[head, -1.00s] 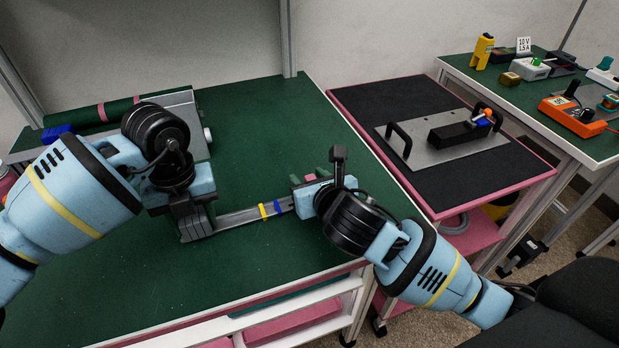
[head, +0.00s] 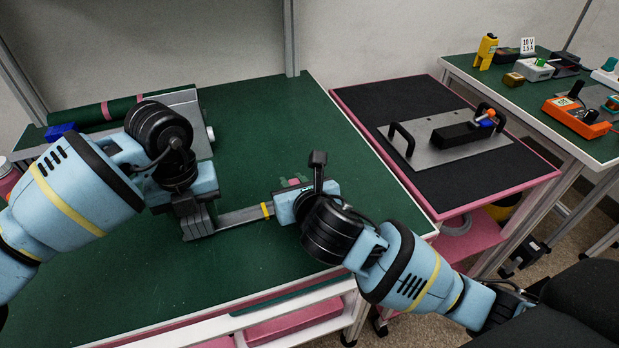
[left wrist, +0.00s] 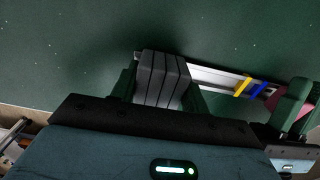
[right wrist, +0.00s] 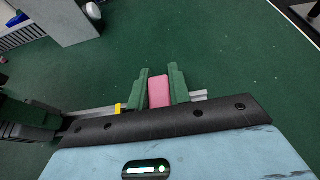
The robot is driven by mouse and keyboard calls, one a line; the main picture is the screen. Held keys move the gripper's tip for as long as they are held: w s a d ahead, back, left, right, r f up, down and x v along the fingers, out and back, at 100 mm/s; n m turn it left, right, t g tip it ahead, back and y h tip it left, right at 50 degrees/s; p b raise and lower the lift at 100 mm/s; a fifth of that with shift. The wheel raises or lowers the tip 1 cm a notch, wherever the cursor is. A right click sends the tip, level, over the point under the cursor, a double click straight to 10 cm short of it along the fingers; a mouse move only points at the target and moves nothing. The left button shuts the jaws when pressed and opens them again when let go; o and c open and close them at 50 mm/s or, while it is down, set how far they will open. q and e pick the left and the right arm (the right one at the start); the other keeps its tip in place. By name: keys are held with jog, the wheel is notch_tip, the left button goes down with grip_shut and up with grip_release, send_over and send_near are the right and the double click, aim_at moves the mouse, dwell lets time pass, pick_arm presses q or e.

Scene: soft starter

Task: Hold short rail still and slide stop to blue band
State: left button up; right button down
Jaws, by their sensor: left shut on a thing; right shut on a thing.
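The short grey rail (head: 240,217) lies on the green bench top, with a dark grey end block (left wrist: 162,78) at its left end. My left gripper (head: 196,212) is shut on this block. A yellow band (head: 267,210) and a blue band (left wrist: 258,90) cross the rail; the blue one is hidden in the head view. The pink stop (right wrist: 159,92) is on the rail, between the green fingers of my right gripper (right wrist: 159,86), which is shut on it. In the left wrist view the stop (left wrist: 288,106) is just right of the blue band, very close; contact is unclear.
A grey unit (head: 192,112) with a green roll (head: 97,116) stands at the back left. Open green bench lies behind and in front of the rail. A pink cart (head: 505,190) with a handled metal plate (head: 430,130) stands to the right.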

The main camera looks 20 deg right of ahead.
jog(key=shift+a, duration=1.15)
jog(key=c, duration=1.3)
grip_release()
jog(key=shift+s+d, duration=0.1)
jog(key=v, duration=1.2)
pick_arm(q)
jog(key=o, duration=1.2)
